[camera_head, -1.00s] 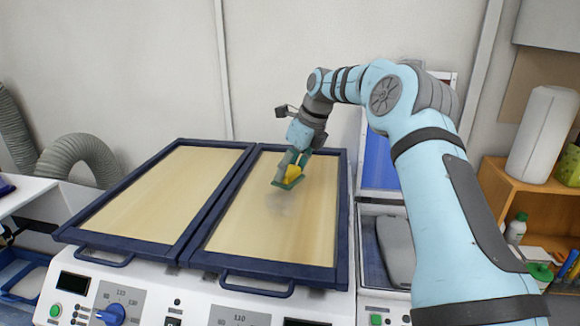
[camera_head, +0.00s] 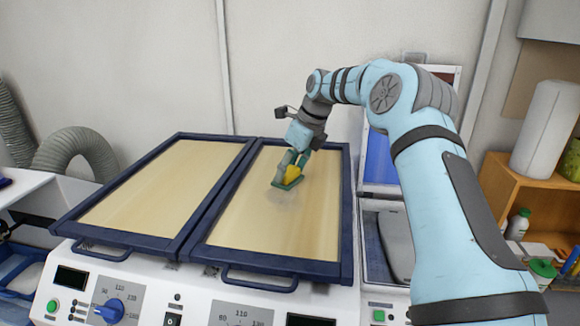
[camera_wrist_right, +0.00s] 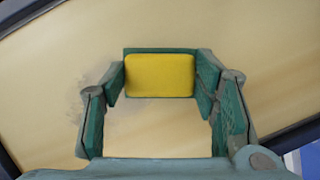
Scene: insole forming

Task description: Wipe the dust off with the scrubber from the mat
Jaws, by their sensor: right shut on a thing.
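The yellow scrubber (camera_head: 292,173) is held in my right gripper (camera_head: 287,181), low over the right framed mat (camera_head: 300,225); I cannot tell if it touches the surface. In the right wrist view the scrubber (camera_wrist_right: 160,75) shows as a yellow block between the green fingers of the right gripper (camera_wrist_right: 160,85). A faint grey dust patch (camera_head: 277,196) lies on the mat just in front of the scrubber. Dust (camera_wrist_right: 76,103) also shows as a dim smudge left of the fingers in the right wrist view. My left gripper is not in view.
A second framed mat (camera_head: 150,190) lies beside it on the left and looks clean. Raised blue frames (camera_head: 345,210) edge both mats. A control panel with a blue knob (camera_head: 110,311) is in front. A wooden shelf (camera_head: 530,200) stands at the right.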

